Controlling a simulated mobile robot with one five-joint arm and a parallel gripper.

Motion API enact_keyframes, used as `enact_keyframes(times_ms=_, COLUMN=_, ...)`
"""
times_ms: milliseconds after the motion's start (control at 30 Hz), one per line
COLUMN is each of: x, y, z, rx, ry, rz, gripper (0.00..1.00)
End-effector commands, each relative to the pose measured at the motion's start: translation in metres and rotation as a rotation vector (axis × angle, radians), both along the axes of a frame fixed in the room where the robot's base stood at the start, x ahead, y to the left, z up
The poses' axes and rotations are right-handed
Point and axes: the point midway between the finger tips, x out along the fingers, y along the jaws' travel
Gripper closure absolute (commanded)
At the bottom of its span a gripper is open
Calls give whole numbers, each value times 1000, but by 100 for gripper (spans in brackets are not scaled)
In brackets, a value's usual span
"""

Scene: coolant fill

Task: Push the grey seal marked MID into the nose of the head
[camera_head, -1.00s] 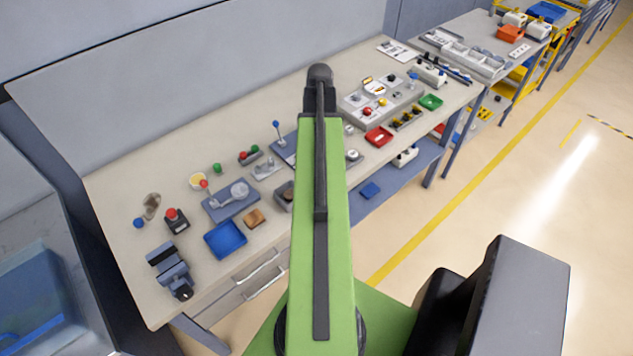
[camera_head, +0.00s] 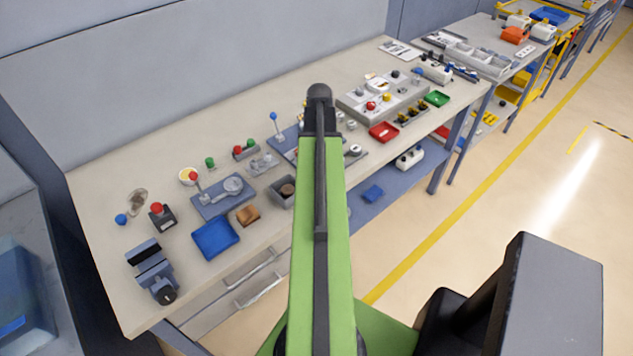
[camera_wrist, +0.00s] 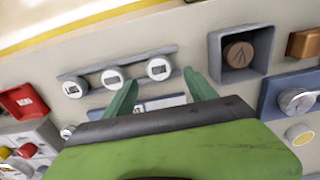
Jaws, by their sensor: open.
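In the wrist view my gripper (camera_wrist: 160,77) is open, with two green fingers spread and nothing between their tips. Three round seals with pale, dark-marked faces sit in a row on a grey strip: a left one (camera_wrist: 75,88), a middle one (camera_wrist: 113,78) and a right one (camera_wrist: 159,68). The marks are too small to read surely, so I cannot tell which says MID. The right seal lies just beyond the gap between the fingertips. A blue and white part (camera_wrist: 155,103) shows between the fingers. I cannot identify the head or its nose. In the head view my arm hides the gripper.
A grey box (camera_wrist: 215,65) holding a brown round piece (camera_wrist: 238,55) stands right of the fingers. A red tray (camera_wrist: 22,101) lies far left. In the head view a blue tray (camera_head: 216,238) and a vise (camera_head: 152,270) stand on the bench's near left.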

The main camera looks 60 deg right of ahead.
Motion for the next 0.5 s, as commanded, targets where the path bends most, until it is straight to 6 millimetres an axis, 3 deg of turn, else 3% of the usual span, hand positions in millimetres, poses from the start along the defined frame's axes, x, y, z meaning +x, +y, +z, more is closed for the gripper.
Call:
enact_keyframes(times_ms=300, x=-3, y=2, z=-50, rx=0, ry=0, rz=-1, gripper=35)
enact_keyframes(times_ms=500, x=-3, y=2, z=-50, rx=0, ry=0, rz=-1, gripper=35)
